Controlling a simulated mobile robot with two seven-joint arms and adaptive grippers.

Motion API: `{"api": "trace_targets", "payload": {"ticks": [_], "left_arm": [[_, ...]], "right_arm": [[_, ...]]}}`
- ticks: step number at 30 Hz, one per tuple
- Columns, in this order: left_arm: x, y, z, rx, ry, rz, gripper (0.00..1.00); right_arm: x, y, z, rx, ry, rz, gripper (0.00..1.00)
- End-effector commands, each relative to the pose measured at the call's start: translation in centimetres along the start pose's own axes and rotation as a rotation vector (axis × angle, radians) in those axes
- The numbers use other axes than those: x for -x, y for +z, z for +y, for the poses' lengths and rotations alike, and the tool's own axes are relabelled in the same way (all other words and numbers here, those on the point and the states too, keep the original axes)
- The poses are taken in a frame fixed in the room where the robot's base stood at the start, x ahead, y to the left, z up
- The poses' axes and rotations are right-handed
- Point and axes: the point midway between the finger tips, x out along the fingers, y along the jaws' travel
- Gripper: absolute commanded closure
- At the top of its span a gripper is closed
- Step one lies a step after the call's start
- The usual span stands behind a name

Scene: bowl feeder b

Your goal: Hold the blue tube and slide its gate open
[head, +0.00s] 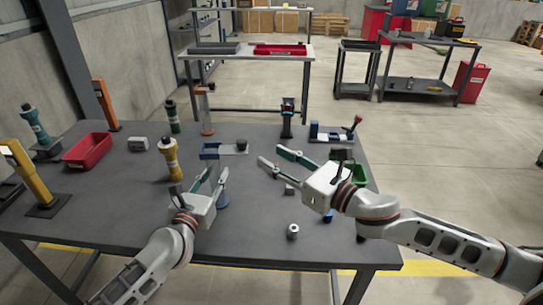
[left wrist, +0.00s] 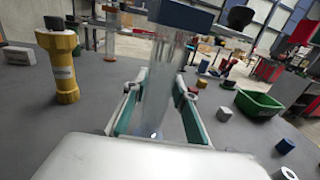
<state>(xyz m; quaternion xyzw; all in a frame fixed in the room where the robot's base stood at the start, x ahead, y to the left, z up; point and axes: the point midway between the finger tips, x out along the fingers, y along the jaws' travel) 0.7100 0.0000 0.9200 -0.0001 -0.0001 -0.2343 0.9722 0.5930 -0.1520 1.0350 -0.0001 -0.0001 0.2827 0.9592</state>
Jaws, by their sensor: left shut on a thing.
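The blue tube stands on the table, with its blue top (head: 210,150) just beyond my left gripper and a grey gate plate (head: 229,149) with a dark knob (head: 241,144) reaching right. My left gripper (head: 211,178) is shut around the tube's body. In the left wrist view the clear tube (left wrist: 158,92) is upright between the green-padded fingers, under its blue head (left wrist: 184,14); the knob (left wrist: 240,17) is to the right. My right gripper (head: 270,155) is open and empty, right of the knob and apart from it. Whether the gate has slid is unclear.
A yellow bottle (head: 170,158), red bin (head: 88,151) and orange-topped tube (head: 206,110) stand left and behind. A green bin (head: 362,173) is partly behind my right gripper. Small blocks and a nut (head: 293,231) lie near the front. A blue clamp fixture (head: 330,134) is at back right.

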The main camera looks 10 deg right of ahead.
Motion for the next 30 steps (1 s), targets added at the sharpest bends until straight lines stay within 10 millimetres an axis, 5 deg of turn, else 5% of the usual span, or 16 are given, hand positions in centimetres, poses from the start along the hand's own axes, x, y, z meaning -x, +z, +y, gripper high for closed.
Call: {"api": "trace_targets", "payload": {"ticks": [8,9,10,23,30], "left_arm": [[0.0,-0.1,0.0,0.0,0.0,0.002,1.0],[0.0,-0.1,0.0,0.0,0.0,0.002,0.63],[0.0,-0.1,0.0,0.0,0.0,0.002,0.55],[0.4,-0.1,0.1,-0.001,0.0,0.001,0.54],[3.9,-0.2,0.1,-0.001,-0.001,0.002,0.54]], "right_arm": [[0.0,0.0,0.0,0.001,0.0,0.0,0.63],[0.0,0.0,0.0,0.001,0.0,0.0,0.63],[0.0,0.0,0.0,0.001,0.0,0.0,0.63],[0.0,0.0,0.0,0.001,-0.001,0.0,0.63],[0.0,0.0,0.0,0.001,-0.001,0.0,0.63]]}}
